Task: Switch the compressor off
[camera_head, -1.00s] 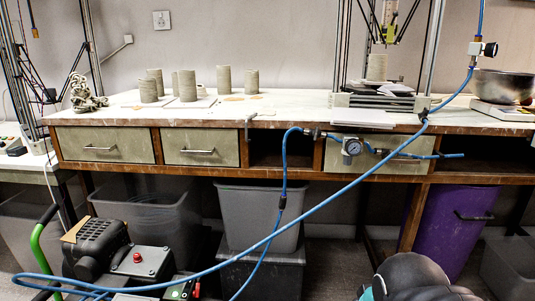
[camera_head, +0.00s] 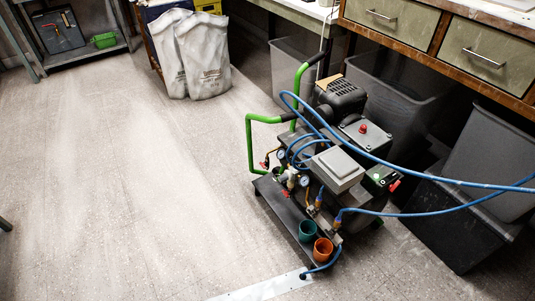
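The compressor (camera_head: 335,150) stands on the floor right of centre in the head view, in front of the workbench. It has a dark motor, green tube handles (camera_head: 250,150) and pressure gauges (camera_head: 304,181). A red knob (camera_head: 363,128) sits on top of a grey box on it. Another red part (camera_head: 394,186) shows on a dark and green box at its right side. I cannot tell which of these is the power switch or how it is set. My gripper is not in view.
Blue hoses (camera_head: 430,178) run from the compressor to the right. An orange cup (camera_head: 323,249) and a green cup (camera_head: 307,230) are at its front. Grey bins (camera_head: 490,160) stand under the bench. White sacks (camera_head: 203,60) stand at the back. The floor (camera_head: 120,180) to the left is clear.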

